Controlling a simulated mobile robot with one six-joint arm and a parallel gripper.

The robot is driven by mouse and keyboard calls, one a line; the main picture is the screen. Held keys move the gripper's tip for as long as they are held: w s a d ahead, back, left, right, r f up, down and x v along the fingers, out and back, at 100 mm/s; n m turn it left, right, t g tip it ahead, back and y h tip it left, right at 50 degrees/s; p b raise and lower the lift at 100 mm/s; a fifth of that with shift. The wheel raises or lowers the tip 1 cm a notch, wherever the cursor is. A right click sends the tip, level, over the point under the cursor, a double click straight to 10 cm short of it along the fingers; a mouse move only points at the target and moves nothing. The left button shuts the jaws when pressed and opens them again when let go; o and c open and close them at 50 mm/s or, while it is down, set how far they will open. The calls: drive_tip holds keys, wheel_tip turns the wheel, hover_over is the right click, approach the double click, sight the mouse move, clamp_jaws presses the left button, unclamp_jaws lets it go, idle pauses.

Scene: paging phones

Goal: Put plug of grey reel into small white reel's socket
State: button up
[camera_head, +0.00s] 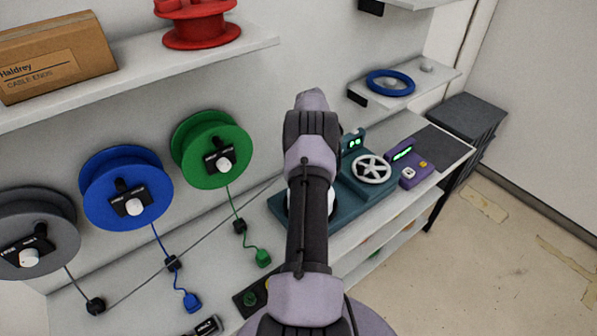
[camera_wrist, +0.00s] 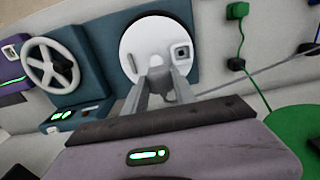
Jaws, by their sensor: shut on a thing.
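My gripper (camera_wrist: 165,74) is shut in front of the small white reel (camera_wrist: 137,40) in the wrist view. A small grey plug (camera_wrist: 168,92) seems to be between the fingers, mostly hidden by them. A grey cable (camera_wrist: 250,103) runs from there off to the right. The white reel's square dark socket (camera_wrist: 181,53) shows just beyond and right of the fingertips, apart from them in the picture. In the head view my arm hides the gripper and nearly all of the white reel. The grey reel (camera_head: 45,214) hangs at far left, its cable (camera_head: 190,250) stretching toward my arm.
Blue (camera_head: 97,190) and green (camera_head: 190,165) reels hang on the wall, with plugs dangling. A teal unit with a handwheel (camera_head: 370,168) and a purple box (camera_head: 414,172) stand right of my arm. A shelf (camera_head: 140,85) with a carton (camera_head: 55,58) juts out above.

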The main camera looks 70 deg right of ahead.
drive_tip(key=shift+s+d, duration=0.45)
drive_tip(key=shift+d, duration=0.35)
drive_tip(key=w+a+b, duration=0.1)
drive_tip(key=w+a, duration=0.2)
drive_tip(key=a, duration=0.3)
drive_tip(key=shift+a+f, duration=0.15)
drive_tip(key=shift+f, duration=0.2)
drive_tip(key=shift+w, duration=0.1)
drive_tip(key=shift+f+b, duration=1.8)
drive_tip(key=shift+f, duration=0.7)
drive_tip(key=shift+f, duration=0.15)
drive_tip(key=shift+f+b, duration=0.75)
drive_tip(key=shift+b, duration=0.05)
